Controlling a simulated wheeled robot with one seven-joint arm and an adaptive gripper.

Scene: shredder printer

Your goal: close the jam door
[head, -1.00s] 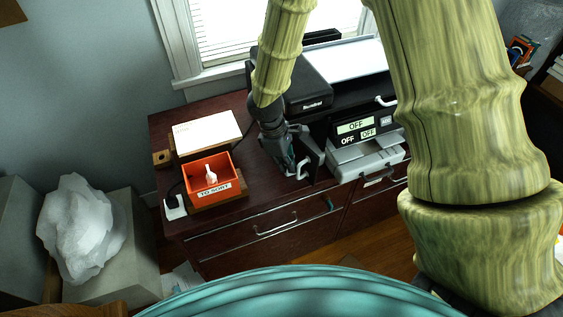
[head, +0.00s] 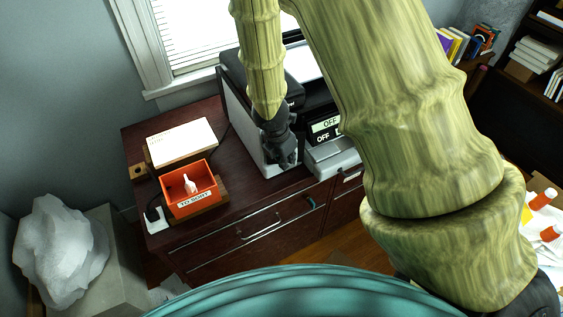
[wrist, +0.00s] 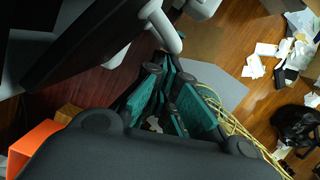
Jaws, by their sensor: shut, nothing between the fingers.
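The jam door (head: 243,127) shows in the head view as a pale grey panel with a dark edge. It lies along the left side of the black printer (head: 232,68); I cannot tell whether it is flush. My gripper (head: 284,162) is at the front end of this panel, by the printer's front left corner, and hides part of it. In the wrist view my gripper (wrist: 160,82) has its teal fingers together and empty. A white handle (wrist: 162,28) is just beyond the fingertips, beside a dark panel (wrist: 82,42). Contact between them is unclear.
An orange tray (head: 190,206) and a white-topped box (head: 182,143) stand on the dark wooden cabinet (head: 240,182), left of the printer. The printer's grey paper drawer (head: 333,160) is right of my gripper. Papers (wrist: 265,50) and cables (wrist: 235,125) lie on the floor.

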